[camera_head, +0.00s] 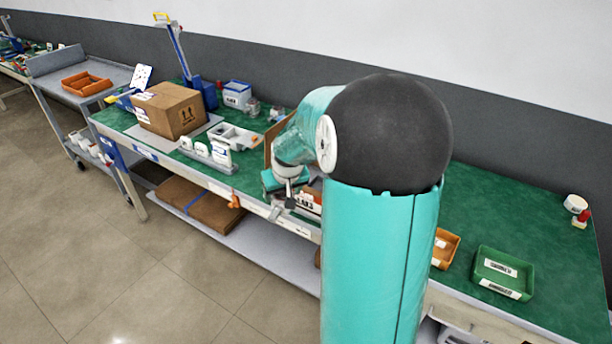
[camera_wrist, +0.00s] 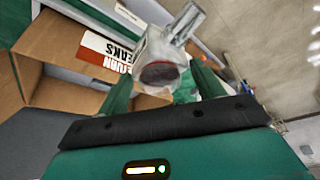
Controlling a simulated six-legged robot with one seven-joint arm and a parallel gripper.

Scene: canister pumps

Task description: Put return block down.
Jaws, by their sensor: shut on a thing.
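My gripper (camera_wrist: 163,88) shows its two green fingers in the wrist view, shut on a grey fitting, the return block (camera_wrist: 160,66). The block has a round body with a dark reddish end facing the camera and a short tube pointing up and right. In the head view my gripper (camera_head: 288,186) hangs over the front edge of the green bench (camera_head: 470,210), with the grey block (camera_head: 290,198) below it. A white and red label (camera_wrist: 105,50), partly readable, lies beside the block in the wrist view. Whether the block touches anything beneath is unclear.
An open cardboard box (camera_wrist: 40,40) is close on the left in the wrist view. On the bench stand a closed carton (camera_head: 168,110), a grey fixture (camera_head: 210,155), a green tray (camera_head: 502,272) and an orange bin (camera_head: 445,248). Bench space at right is mostly clear. My arm hides the middle.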

